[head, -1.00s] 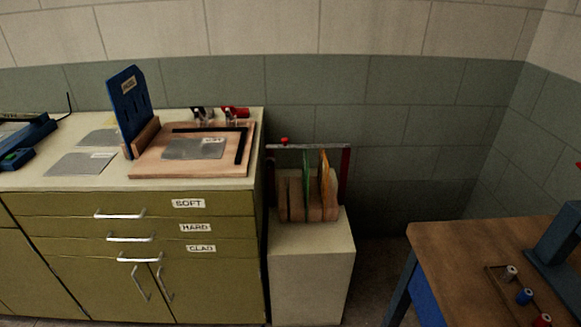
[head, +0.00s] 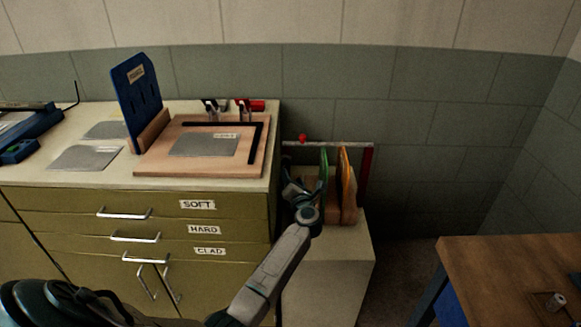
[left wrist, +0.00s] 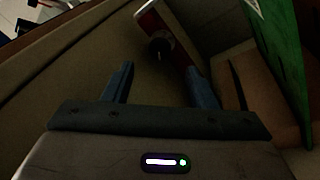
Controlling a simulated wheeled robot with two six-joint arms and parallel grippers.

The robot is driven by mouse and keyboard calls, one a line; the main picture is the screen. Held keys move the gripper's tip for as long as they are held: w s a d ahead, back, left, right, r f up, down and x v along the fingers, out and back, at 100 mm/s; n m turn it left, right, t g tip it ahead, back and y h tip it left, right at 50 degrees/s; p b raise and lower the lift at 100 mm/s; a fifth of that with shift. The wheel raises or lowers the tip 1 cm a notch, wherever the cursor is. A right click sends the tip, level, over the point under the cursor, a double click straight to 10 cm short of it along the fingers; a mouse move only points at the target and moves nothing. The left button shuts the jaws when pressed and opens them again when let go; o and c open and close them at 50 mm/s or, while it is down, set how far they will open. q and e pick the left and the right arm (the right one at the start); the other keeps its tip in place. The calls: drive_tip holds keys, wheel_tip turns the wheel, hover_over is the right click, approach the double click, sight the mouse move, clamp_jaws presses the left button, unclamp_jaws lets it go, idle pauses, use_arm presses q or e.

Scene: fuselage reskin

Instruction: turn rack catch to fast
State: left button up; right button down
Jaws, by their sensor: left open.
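The rack (head: 349,208) is a wooden block with slots, standing on a pale cabinet. A green sheet (head: 324,172) and an orange sheet (head: 343,170) stand upright in it. A grey bar (head: 335,144) spans above, with a red knob (head: 302,138) near its left end and a red post (head: 367,165) at its right. My left gripper (head: 288,176) is at the rack's left side, below the red knob. In the left wrist view its open fingers (left wrist: 160,88) are empty. A dark round knob (left wrist: 160,48) by a red part (left wrist: 152,22) shows just beyond them. The catch's setting is not readable.
The green drawer cabinet (head: 150,228) stands close to the left of my gripper. On its top are a wooden board (head: 150,168) with clamps, a blue upright plate (head: 137,100) and grey sheets. A wooden table (head: 510,265) is at right. Floor shows between.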

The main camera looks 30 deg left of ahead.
sight(287, 164)
use_arm(q)
drive_tip(key=x, duration=0.6)
drive_tip(key=shift+w+f, duration=0.1)
drive_tip(key=shift+f, duration=0.05)
drive_tip(key=shift+w+a, duration=0.4)
drive_tip(key=shift+a, duration=0.1)
use_arm(e)
drive_tip(key=shift+w+a+r, duration=0.15)
drive_tip(key=shift+w+r, duration=0.45)
drive_tip(key=shift+r, duration=0.1)
drive_tip(key=shift+s, duration=0.1)
use_arm(q)
drive_tip(key=shift+c, duration=0.6)
drive_tip(key=c, duration=0.9)
drive_tip(key=shift+o, duration=0.2)
use_arm(e)
drive_tip(key=shift+s+f, duration=0.2)
drive_tip(key=shift+s, duration=0.15)
